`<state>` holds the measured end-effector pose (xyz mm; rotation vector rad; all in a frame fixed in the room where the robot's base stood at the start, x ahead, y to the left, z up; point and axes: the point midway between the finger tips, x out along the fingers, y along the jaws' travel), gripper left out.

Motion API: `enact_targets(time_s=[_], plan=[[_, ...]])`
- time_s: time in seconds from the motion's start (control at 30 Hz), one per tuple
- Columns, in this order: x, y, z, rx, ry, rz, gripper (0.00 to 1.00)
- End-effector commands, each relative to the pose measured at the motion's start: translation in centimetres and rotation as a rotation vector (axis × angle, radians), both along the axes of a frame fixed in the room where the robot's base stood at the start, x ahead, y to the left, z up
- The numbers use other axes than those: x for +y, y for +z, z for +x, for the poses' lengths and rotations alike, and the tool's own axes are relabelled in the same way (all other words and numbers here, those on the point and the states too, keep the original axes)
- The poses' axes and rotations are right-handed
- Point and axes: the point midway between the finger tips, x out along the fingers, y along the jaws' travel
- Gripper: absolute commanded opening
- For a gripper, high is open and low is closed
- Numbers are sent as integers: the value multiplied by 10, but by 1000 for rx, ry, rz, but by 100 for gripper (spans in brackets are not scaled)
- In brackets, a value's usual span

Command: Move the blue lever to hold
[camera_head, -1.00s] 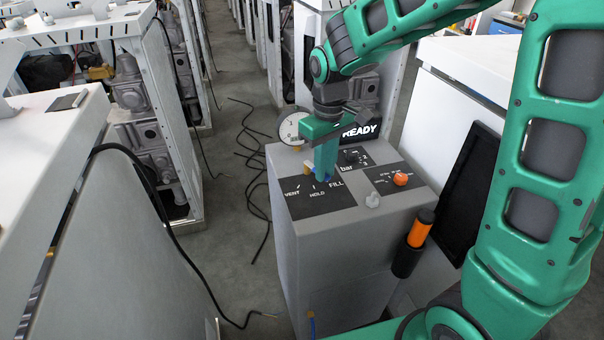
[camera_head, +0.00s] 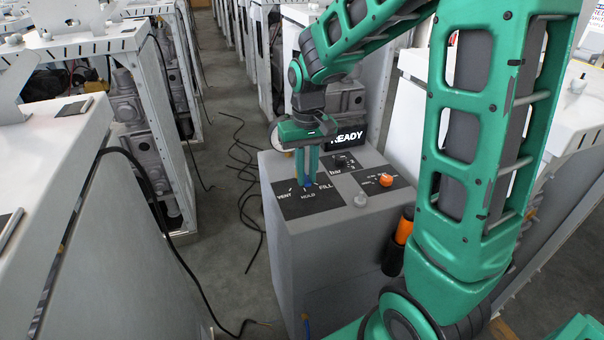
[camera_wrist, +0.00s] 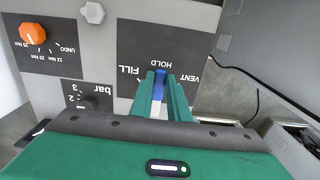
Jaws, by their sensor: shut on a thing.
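The blue lever (camera_wrist: 160,84) stands on a black panel (camera_wrist: 200,40) marked VENT, HOLD and FILL. In the wrist view its blue end lies just below the HOLD label, in line with it, between FILL and VENT. My gripper (camera_wrist: 162,88) is shut on the lever, with one green finger on each side. In the head view my gripper (camera_head: 308,180) points down at the panel on top of the grey dispenser box (camera_head: 335,245). Only a small blue part of the lever (camera_head: 308,186) shows below the fingertips.
An orange knob (camera_head: 386,179), a pale knob (camera_head: 359,200) and a black bar dial (camera_head: 344,161) share the dispenser top. A READY display (camera_head: 347,135) stands behind. An orange-handled tool (camera_head: 404,229) hangs at the right side. White cabinets flank the aisle; black cables lie on its floor.

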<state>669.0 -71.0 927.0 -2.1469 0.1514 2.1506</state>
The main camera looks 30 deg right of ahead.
Motion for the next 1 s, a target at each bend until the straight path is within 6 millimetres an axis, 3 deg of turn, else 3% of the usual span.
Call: enact_targets(time_s=[0.27, 0.3, 0.37, 0.73, 1.0], plan=[[-2, 1, 3, -8, -4, -1, 0], [-2, 1, 2, -8, -4, -1, 25], [-2, 1, 2, -7, -3, -1, 34], [-1, 6, 1, -4, -1, -1, 34], [-1, 48, 2, -7, -1, 0, 34]])
